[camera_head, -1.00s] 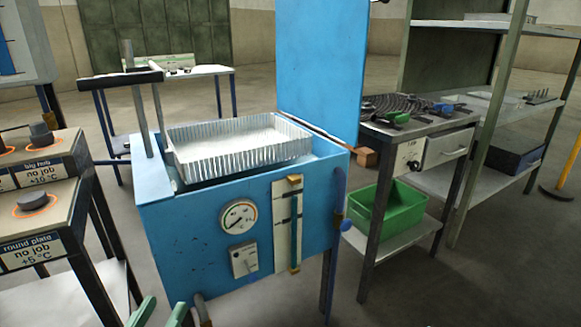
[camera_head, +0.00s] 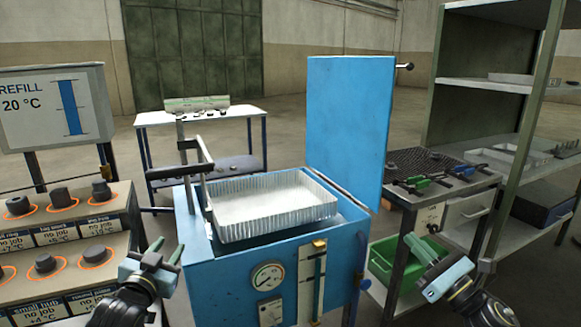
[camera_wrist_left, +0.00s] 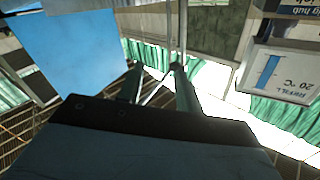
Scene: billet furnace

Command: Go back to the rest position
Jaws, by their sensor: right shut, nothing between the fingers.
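My left gripper (camera_head: 168,247) is at the lower left in the head view, pointing up, its two green fingers apart with nothing between them. The left wrist view shows the same fingers (camera_wrist_left: 156,74) spread and empty. My right gripper (camera_head: 413,242) is at the lower right, its fingers together and empty, in front of the green bin (camera_head: 390,278). The blue furnace (camera_head: 230,278) stands between the two grippers, its blue lid (camera_head: 345,130) raised. A ribbed, pale tray (camera_head: 275,222) sits in its top opening. Neither gripper appears to hold anything.
At left, a stepped rack (camera_head: 75,265) carries several dark parts on orange-ringed spots, below a REFILL 20 °C board (camera_head: 55,108). At right are a tool bench (camera_head: 470,186) and a tall shelf (camera_head: 530,115). A white table (camera_head: 200,116) stands behind.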

